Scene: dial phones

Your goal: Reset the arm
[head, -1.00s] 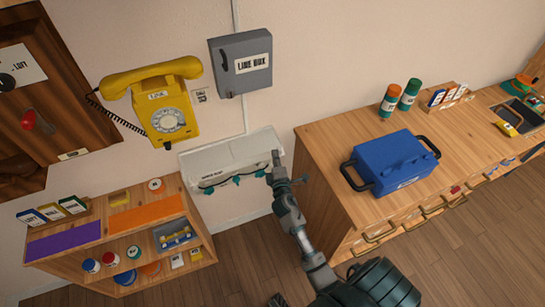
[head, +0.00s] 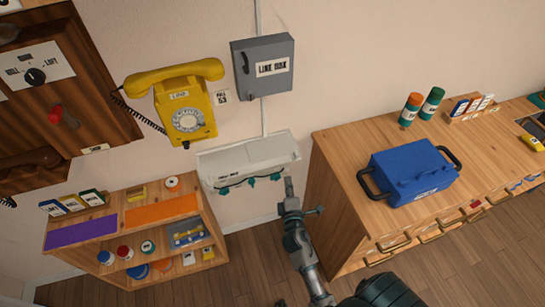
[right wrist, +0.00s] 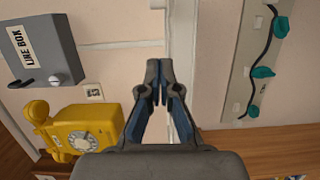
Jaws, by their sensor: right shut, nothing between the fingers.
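My right gripper (head: 289,188) is shut and empty in the head view, just below the right end of the white wall unit (head: 248,160) with its teal plugs and dark cable. In the right wrist view, the fingertips of my right gripper (right wrist: 160,72) meet in front of the wall, and the white unit (right wrist: 243,60) is at the upper right, apart from them. The yellow dial phone (head: 185,110) hangs on the wall with its handset on top; it also shows in the right wrist view (right wrist: 80,130). My left gripper is not in view.
The grey line box (head: 264,65) is on the wall beside the phone. A wooden cabinet (head: 385,130) on the right bears a blue case (head: 410,172). A low shelf (head: 215,225) on the left holds jars and cards. Wood floor (head: 260,265) lies open between them.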

